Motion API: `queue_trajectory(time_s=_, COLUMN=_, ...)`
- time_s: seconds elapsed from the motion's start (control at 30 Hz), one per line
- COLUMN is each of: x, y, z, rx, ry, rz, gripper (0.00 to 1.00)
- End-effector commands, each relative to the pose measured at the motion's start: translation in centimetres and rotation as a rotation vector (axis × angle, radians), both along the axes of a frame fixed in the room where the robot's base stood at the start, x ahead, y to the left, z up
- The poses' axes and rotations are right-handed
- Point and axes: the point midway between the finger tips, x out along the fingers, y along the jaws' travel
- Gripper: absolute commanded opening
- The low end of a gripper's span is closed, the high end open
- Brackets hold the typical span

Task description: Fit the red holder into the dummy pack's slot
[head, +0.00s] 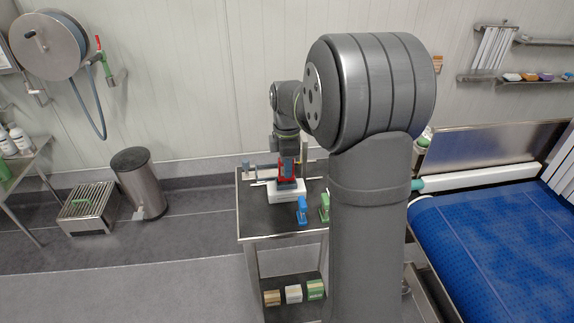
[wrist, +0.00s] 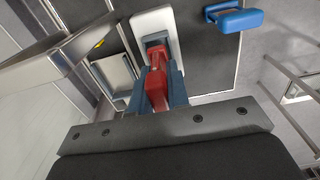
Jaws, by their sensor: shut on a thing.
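My gripper (head: 287,172) is shut on the red holder (wrist: 157,82), with one blue-grey finger on each side of it in the wrist view (wrist: 158,92). The white dummy pack (head: 288,194) lies on the small dark-topped table. In the wrist view the pack (wrist: 179,63) is just beyond the holder, and a dark slot (wrist: 155,39) shows at the holder's far end. The holder's lower end is at or right over the pack. I cannot tell whether it is inside the slot, as holder and fingers hide the contact.
A blue holder (head: 302,211) and a green holder (head: 325,207) stand on the table (head: 262,222) near the pack; the blue one shows in the wrist view (wrist: 238,19). A metal fixture lies along the table's back. A blue conveyor (head: 480,250) runs at the right.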

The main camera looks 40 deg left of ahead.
Motion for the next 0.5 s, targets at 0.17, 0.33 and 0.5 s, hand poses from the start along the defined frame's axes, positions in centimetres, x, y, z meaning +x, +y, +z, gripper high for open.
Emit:
queue_trajectory(time_s=0.17, x=-0.01, y=-0.01, z=-0.39, rx=-0.001, ry=0.001, rz=0.0, gripper=0.0)
queue_trajectory(time_s=0.33, x=0.01, y=0.01, z=-0.74, rx=-0.001, ry=0.001, rz=0.0, gripper=0.0)
queue_trajectory(time_s=0.5, x=0.01, y=0.01, z=-1.08, rx=0.0, ry=0.0, rz=0.0, gripper=0.0)
